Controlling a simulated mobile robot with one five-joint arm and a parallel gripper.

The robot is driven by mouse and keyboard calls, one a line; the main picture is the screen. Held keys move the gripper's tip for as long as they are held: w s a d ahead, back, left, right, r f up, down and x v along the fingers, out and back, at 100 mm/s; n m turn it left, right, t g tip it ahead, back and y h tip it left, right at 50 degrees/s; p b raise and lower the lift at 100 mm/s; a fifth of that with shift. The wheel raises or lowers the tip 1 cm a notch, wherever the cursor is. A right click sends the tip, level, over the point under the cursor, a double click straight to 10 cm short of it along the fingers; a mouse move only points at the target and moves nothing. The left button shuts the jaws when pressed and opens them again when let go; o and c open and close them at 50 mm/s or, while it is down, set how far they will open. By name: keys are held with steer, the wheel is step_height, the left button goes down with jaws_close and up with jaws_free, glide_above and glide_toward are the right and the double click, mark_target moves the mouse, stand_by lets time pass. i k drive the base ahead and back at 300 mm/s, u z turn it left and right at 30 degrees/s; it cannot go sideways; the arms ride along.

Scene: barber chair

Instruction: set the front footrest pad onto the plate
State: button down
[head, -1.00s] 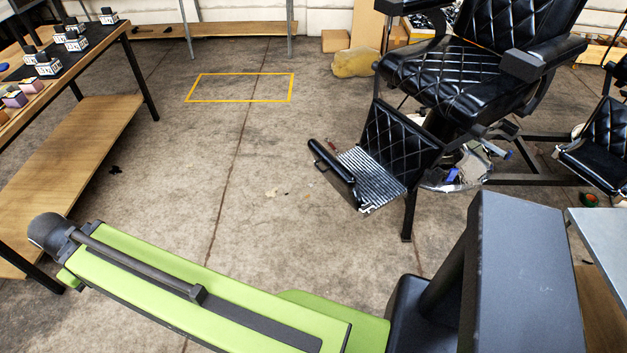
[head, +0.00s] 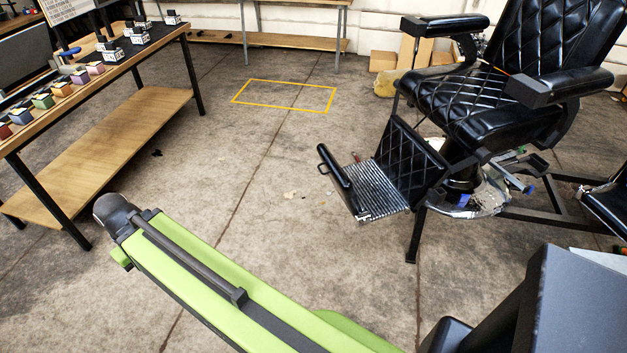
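The barber chair (head: 470,95) stands at the right, black with diamond stitching. Its ribbed metal footrest plate (head: 380,193) sticks out low at the front, below a quilted black leg panel (head: 403,155). A long black footrest pad (head: 338,175) with a small loop handle lies along the plate's outer left edge, its far end tilted up. I cannot tell whether it is seated on the plate. My green arm crosses the bottom of the head view, well short of the chair. My gripper is not visible.
A wooden workbench (head: 110,65) with several small boxes and a lower shelf stands at left. A yellow rectangle (head: 285,96) marks the floor. Open concrete lies between bench and chair. Dark chair-base legs (head: 414,235) spread at right. Cardboard boxes (head: 383,61) stand at the back.

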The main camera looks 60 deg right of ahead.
mark_target(339, 178)
steer(key=z, duration=0.15)
steer(key=i, duration=0.95)
steer(key=u, duration=0.1)
